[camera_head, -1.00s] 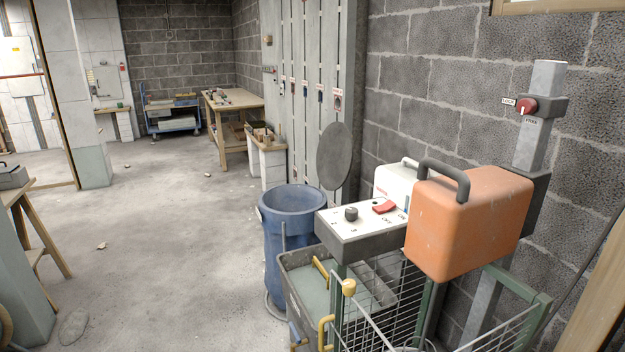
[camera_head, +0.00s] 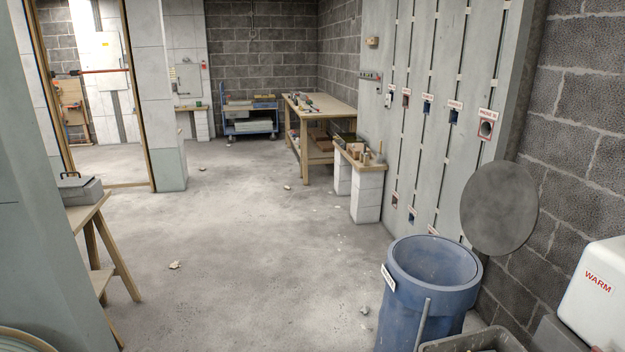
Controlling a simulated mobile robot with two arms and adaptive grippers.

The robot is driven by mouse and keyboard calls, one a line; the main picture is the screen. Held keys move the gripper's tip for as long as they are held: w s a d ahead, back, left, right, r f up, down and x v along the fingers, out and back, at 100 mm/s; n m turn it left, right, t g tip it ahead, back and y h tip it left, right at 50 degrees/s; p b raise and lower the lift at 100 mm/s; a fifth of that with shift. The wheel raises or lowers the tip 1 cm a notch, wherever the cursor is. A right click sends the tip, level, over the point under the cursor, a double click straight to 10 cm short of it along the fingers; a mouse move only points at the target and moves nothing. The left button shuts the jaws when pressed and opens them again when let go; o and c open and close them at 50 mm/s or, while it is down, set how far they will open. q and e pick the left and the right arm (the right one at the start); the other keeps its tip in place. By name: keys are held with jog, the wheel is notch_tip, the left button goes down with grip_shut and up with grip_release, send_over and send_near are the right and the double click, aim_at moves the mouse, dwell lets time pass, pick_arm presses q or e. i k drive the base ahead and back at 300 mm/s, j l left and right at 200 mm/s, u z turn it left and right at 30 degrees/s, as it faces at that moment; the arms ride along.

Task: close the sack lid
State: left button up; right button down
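A blue round bin (camera_head: 428,295) stands on the floor at the lower right. Its top is open, and its inside shows as pale blue and empty as far as I can see. A round dark grey disc (camera_head: 499,208), which looks like the lid, stands upright behind and to the right of the bin, raised above its rim. Whether a hinge joins the disc to the bin cannot be seen. A grey rod rises in front of the bin. Neither of my grippers is in view.
A grey tray (camera_head: 468,343) and a white case marked WARM (camera_head: 600,296) are at the lower right. A wooden trestle (camera_head: 100,240) stands at the left, and a workbench (camera_head: 318,112) at the back. The middle floor is clear apart from small debris.

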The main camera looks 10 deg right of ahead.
aim_at(499, 209)
jog(key=i+z, duration=0.15)
jog(key=i, duration=0.7)
jog(key=i+j+z, duration=0.1)
jog(key=i, duration=0.75)
